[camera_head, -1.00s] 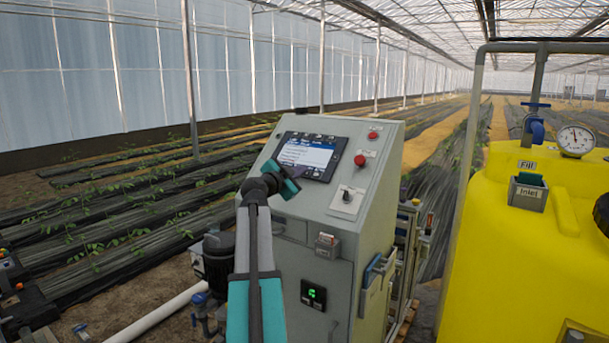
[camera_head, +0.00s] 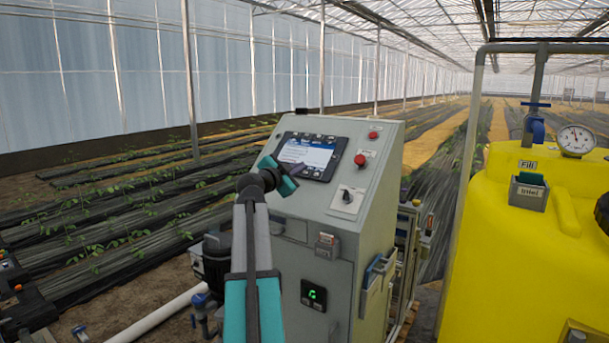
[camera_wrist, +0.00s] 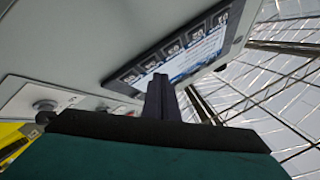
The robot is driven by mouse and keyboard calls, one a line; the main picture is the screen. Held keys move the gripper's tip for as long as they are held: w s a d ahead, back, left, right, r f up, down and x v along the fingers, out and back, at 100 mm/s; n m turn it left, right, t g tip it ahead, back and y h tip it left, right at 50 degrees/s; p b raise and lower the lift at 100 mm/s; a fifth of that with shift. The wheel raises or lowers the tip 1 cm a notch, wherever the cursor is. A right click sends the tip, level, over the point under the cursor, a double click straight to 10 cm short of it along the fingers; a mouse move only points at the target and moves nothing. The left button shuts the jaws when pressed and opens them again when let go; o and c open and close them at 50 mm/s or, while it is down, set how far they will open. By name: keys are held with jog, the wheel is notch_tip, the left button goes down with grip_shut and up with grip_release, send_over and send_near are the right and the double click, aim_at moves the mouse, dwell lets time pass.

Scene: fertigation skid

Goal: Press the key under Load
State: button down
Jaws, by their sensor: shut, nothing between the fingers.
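The control display (camera_head: 309,155) is a dark-framed panel with a lit white and blue screen on the sloped face of a grey cabinet. In the wrist view the display (camera_wrist: 205,55) appears tilted, with a row of dark keys (camera_wrist: 175,48) along one edge. My gripper (camera_head: 298,168) is at the lower left of the screen in the head view. In the wrist view its dark fingers (camera_wrist: 160,82) are together and empty, overlapping the display's edge. I cannot tell whether they touch it.
Red buttons (camera_head: 360,160) and a rotary switch (camera_head: 347,197) sit right of the display. A yellow tank (camera_head: 480,245) stands at right, and planted rows lie behind.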

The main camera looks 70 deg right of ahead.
jog(key=shift+w+a+r+b, duration=0.15)
jog(key=shift+w+a+r, duration=0.1)
jog(key=shift+a+r, duration=0.6)
jog(key=shift+w+a+r+b, duration=0.15)
jog(key=shift+w+a+r, duration=0.05)
jog(key=shift+a+r, duration=0.65)
jog(key=shift+d+r, duration=0.1)
jog(key=shift+d, duration=0.05)
